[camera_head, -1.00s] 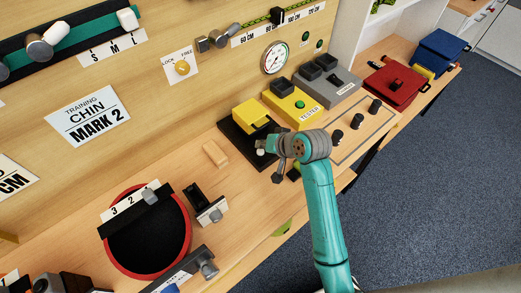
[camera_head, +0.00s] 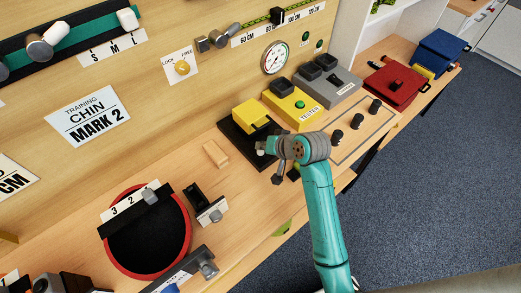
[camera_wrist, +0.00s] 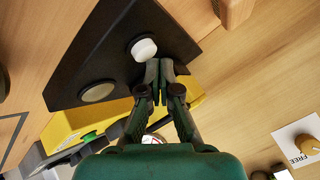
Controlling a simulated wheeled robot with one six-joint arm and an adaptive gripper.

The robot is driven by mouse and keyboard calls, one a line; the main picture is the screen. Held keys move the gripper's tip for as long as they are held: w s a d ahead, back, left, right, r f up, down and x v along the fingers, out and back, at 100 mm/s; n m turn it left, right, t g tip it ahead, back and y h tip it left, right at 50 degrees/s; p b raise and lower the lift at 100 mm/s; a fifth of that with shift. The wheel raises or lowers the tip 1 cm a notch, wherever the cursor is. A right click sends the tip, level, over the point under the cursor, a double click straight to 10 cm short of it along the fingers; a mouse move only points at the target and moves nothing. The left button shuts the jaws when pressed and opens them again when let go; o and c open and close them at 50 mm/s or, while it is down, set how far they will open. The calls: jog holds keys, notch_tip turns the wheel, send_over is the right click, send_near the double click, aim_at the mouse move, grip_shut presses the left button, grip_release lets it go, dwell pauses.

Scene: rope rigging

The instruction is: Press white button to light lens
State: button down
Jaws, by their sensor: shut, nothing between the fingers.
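A black base (camera_head: 235,142) with a yellow housing (camera_head: 252,117) stands on the bench at the foot of the board. In the wrist view, a round white button (camera_wrist: 143,48) sits on the black base (camera_wrist: 112,52). A round, dull beige lens (camera_wrist: 97,92) lies to its lower left and looks unlit. My gripper (camera_wrist: 158,68) is shut and empty, its fingertips just right of and below the button in the picture. I cannot tell whether they touch it. In the head view my wrist hides part of the base and the lens.
A wooden block (camera_head: 215,154) lies left of the base. A yellow tester (camera_head: 292,105) and a grey box (camera_head: 327,86) stand to the right.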

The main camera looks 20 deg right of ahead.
aim_at(262, 152)
jog(key=shift+f, duration=0.6)
dwell(0.8)
jog(key=shift+r, duration=1)
jog(key=shift+r, duration=0.1)
jog(key=shift+r, duration=2.4)
jog(key=shift+s, duration=0.1)
